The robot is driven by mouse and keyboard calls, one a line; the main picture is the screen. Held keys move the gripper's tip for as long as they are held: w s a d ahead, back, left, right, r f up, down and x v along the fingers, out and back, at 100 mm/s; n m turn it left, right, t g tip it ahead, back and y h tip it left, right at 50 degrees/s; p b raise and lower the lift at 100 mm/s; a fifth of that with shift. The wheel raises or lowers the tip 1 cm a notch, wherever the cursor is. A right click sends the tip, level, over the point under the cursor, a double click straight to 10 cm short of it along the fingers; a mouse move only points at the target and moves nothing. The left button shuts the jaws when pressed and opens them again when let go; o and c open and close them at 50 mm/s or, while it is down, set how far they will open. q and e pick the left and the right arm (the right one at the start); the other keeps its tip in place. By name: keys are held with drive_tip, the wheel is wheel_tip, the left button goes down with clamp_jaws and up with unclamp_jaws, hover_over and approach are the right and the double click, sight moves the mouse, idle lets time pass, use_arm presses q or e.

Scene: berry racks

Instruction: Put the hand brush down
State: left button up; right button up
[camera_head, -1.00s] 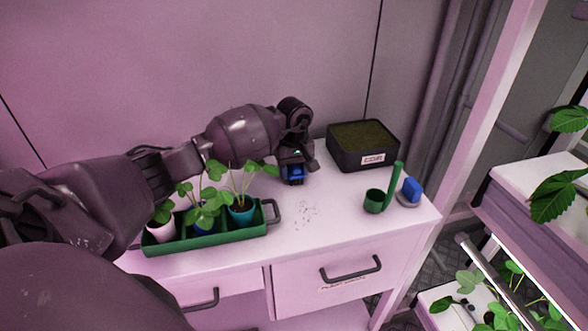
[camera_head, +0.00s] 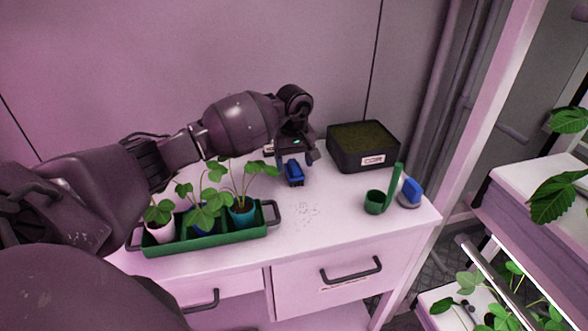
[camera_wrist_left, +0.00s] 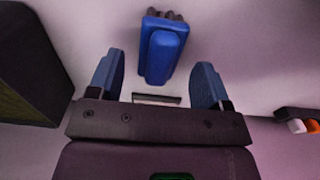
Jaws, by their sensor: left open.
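The blue hand brush (camera_head: 294,173) lies on the white tabletop, right of the green plant tray and left of the black soil box. It also shows in the left wrist view (camera_wrist_left: 162,50), with dark bristles at its far end. My left gripper (camera_head: 298,160) is open just above and behind the brush. In the wrist view its two blue-grey fingertips (camera_wrist_left: 158,80) stand apart on either side of the brush's near end, without visible contact. My right gripper is not in view.
A green tray (camera_head: 206,242) with several potted seedlings stands left. A black soil box (camera_head: 361,158) is back right. A green scoop (camera_head: 375,202) and a blue-topped item (camera_head: 411,190) stand near the right edge. Dark crumbs (camera_head: 306,214) lie on the clear front middle.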

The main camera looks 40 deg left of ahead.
sight(294, 165)
use_arm(q)
wheel_tip(294, 165, up, 9)
drive_tip(key=shift+f, duration=0.15)
idle(0.4)
